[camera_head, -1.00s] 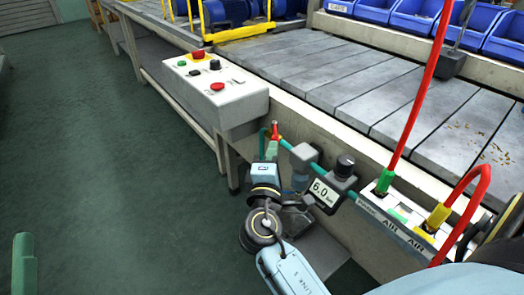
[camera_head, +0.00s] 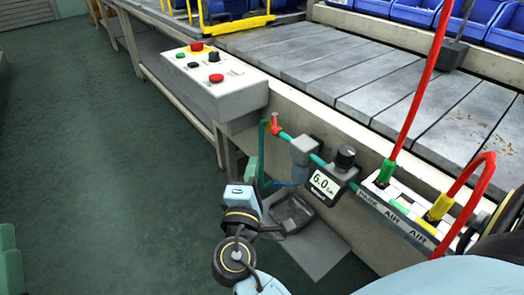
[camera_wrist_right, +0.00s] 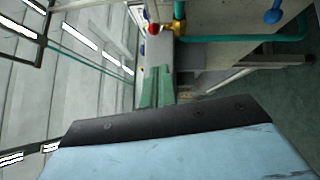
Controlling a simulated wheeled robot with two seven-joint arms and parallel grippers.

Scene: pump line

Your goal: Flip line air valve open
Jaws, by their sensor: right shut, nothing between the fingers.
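The line air valve has a red lever (camera_head: 275,123) standing up at the left end of the teal air pipe (camera_head: 290,137), below the control box. In the right wrist view its red tip (camera_wrist_right: 153,28) and brass body (camera_wrist_right: 178,25) show beyond my fingers. My right gripper (camera_head: 252,168) has green fingers below and left of the valve, apart from the lever. In the right wrist view its fingers (camera_wrist_right: 156,88) are together and empty. A green shape (camera_head: 10,260) shows at the lower left edge; I cannot tell whether it is my left gripper.
The control box (camera_head: 240,97) with red buttons juts out above the valve. A filter (camera_head: 302,150) and a gauge reading 6.0 (camera_head: 325,185) sit on the pipe right of it. Red hoses (camera_head: 420,85) rise from the air manifold (camera_head: 385,208). Floor at left is clear.

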